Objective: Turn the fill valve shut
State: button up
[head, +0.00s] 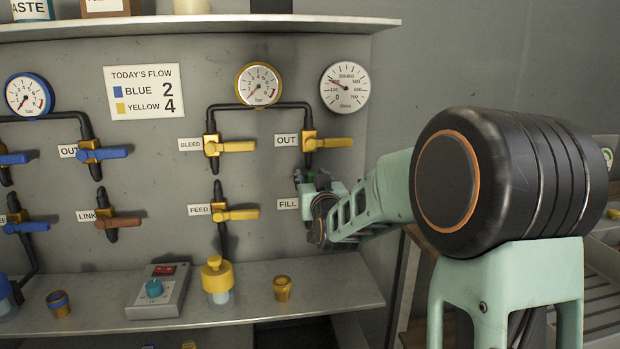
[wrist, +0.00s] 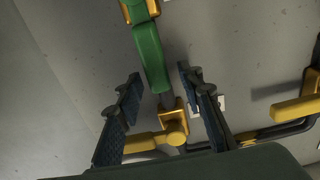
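The fill valve's green handle (wrist: 149,55) shows in the wrist view, lined up lengthwise with its pipe, its yellow body (wrist: 138,10) at the top edge. In the head view only a bit of the green handle (head: 309,177) shows beside the FILL label (head: 288,203); my gripper and arm hide the rest of the valve. My gripper (wrist: 160,76) is open in the wrist view, with one finger on each side of the handle's free end and a gap on both sides. In the head view my gripper (head: 311,184) is at the panel, partly hidden by its own body.
The yellow OUT handle (head: 333,143) is just above my gripper, crosswise to its pipe; it also shows low in the wrist view (wrist: 150,143). The yellow BLEED handle (head: 238,146) and FEED handle (head: 243,215) are to the left. A shelf (head: 345,285) with small items lies below.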

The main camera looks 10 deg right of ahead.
jog(key=shift+w, duration=0.3)
jog(key=shift+c, duration=0.5)
grip_shut()
